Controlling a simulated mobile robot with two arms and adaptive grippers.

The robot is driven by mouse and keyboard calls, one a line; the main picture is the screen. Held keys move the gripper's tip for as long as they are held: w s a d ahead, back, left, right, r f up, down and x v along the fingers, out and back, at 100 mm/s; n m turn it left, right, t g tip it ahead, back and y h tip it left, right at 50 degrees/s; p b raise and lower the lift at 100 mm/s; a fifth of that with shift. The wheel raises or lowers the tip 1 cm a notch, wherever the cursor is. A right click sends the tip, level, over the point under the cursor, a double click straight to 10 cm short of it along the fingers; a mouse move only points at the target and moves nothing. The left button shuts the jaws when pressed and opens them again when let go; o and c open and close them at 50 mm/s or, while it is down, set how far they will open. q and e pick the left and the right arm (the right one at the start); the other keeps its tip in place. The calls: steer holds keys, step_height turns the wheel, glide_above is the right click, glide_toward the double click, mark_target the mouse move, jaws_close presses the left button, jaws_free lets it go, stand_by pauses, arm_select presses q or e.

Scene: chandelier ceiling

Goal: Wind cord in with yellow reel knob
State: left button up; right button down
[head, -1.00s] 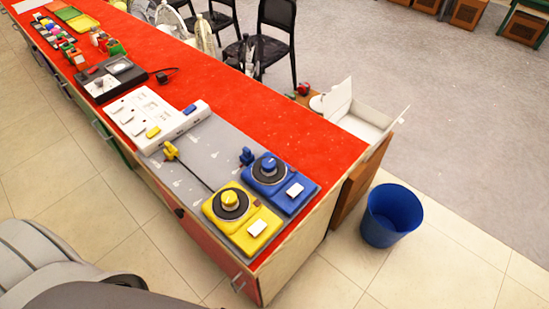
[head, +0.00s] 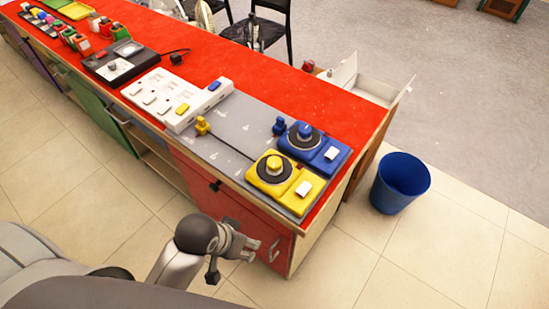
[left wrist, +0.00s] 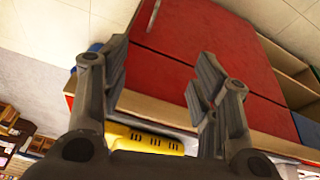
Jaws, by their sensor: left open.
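The yellow reel unit (head: 303,191) sits on the grey board at the near right end of the counter. Its round yellow knob (head: 274,164) stands on a dark disc. A dark cord runs from the reel back to a small yellow piece (head: 202,126) on the board. My left gripper (head: 255,250) is in front of the counter's red side, below the counter top and apart from the reel. In the left wrist view its two fingers (left wrist: 157,85) are spread and empty, with a yellow edge (left wrist: 150,141) beyond them. My right gripper is not in view.
A blue reel unit (head: 326,152) stands right behind the yellow one, with a blue piece (head: 279,126) beside it. A white switch panel (head: 165,100) is to the left. A blue bin (head: 400,183) stands on the floor at right. A handle (head: 274,250) sticks out of the red front.

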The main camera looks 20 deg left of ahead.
arm_select(q)
steer(key=w+d+r+h, duration=0.1)
steer(key=w+d+r, duration=0.1)
steer(key=w+d, duration=0.1)
steer(key=w+d+r+g, duration=0.1)
steer(key=w+d+r, duration=0.2)
steer(key=w+d, duration=0.1)
steer(key=w+d+r+n+h, duration=0.1)
steer(key=w+d+r, duration=0.1)
steer(key=w+d, duration=0.2)
steer(key=shift+w+d+r+g+h, duration=0.15)
steer(key=shift+r+g+h, duration=0.05)
steer(key=shift+g+h, duration=0.1)
steer(key=w+a+r+n+g+y, duration=0.1)
steer(key=w+a+r+n+y, duration=0.1)
steer(key=w+a+r+n, duration=0.3)
step_height(320, 180, up, 6)
steer(key=n+g+y, duration=0.1)
steer(key=n+y, duration=0.1)
glide_above(274, 161)
step_height(274, 161, down, 11)
steer(key=shift+s+f+p, duration=0.1)
steer(key=shift+p, duration=0.6)
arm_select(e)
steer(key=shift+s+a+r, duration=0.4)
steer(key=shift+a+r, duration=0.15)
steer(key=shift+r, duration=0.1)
arm_select(q)
steer(key=c, duration=1)
